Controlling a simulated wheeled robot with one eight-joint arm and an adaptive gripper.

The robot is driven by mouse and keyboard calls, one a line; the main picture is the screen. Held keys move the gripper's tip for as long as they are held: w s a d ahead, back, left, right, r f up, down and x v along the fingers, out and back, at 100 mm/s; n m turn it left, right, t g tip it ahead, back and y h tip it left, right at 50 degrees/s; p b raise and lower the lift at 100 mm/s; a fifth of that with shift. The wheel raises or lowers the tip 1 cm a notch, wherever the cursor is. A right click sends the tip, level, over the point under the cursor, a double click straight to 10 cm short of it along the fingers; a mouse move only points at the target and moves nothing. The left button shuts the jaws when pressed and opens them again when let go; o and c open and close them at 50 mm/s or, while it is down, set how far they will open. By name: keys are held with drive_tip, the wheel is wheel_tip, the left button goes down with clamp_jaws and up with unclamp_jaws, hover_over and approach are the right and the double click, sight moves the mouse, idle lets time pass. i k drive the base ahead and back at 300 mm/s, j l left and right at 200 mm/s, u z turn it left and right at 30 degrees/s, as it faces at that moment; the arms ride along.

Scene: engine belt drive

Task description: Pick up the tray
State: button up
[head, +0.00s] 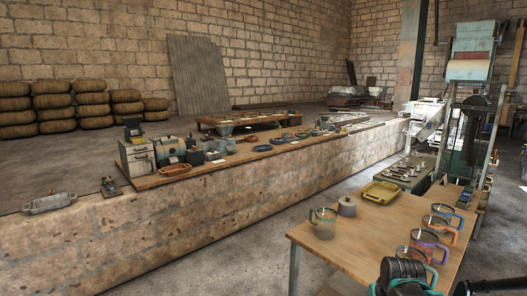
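A yellow-olive tray (381,192) with raised rims and end handles lies on the wooden table (345,249), near its far left edge. It looks empty and nothing lies on top of it. Dark rounded shapes at the bottom right edge may be parts of my arm. No gripper fingers can be made out, and nothing of mine touches the tray.
A glass jug (322,223) and a grey lidded pot (347,206) stand just in front of the tray. Several handled glass vessels (424,255) line the table's right side. A long stone ledge (215,215) with tools and smaller trays runs behind.

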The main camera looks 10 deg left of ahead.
sight(262, 147)
drive_tip(key=j, duration=0.45)
drive_tip(key=i+j, duration=0.15)
drive_tip(key=j, duration=0.7)
drive_tip(key=i+j, duration=0.25)
drive_tip(key=j, duration=0.15)
drive_tip(key=i+j, duration=0.25)
drive_tip(key=j, duration=0.2)
drive_tip(key=i+j, duration=0.25)
drive_tip(key=j, duration=0.15)
drive_tip(key=i+j, duration=0.25)
drive_tip(key=j, duration=0.15)
drive_tip(key=i+j, duration=0.25)
drive_tip(key=j, duration=0.15)
drive_tip(key=i+j, duration=0.1)
drive_tip(key=i, duration=1.65)
drive_tip(key=i+l, duration=0.35)
drive_tip(key=i, duration=0.15)
drive_tip(key=i+l, duration=0.3)
drive_tip(key=i, duration=0.2)
drive_tip(key=i+l, duration=0.35)
drive_tip(key=i, duration=0.15)
drive_tip(key=i+l, duration=0.35)
drive_tip(key=i, duration=0.15)
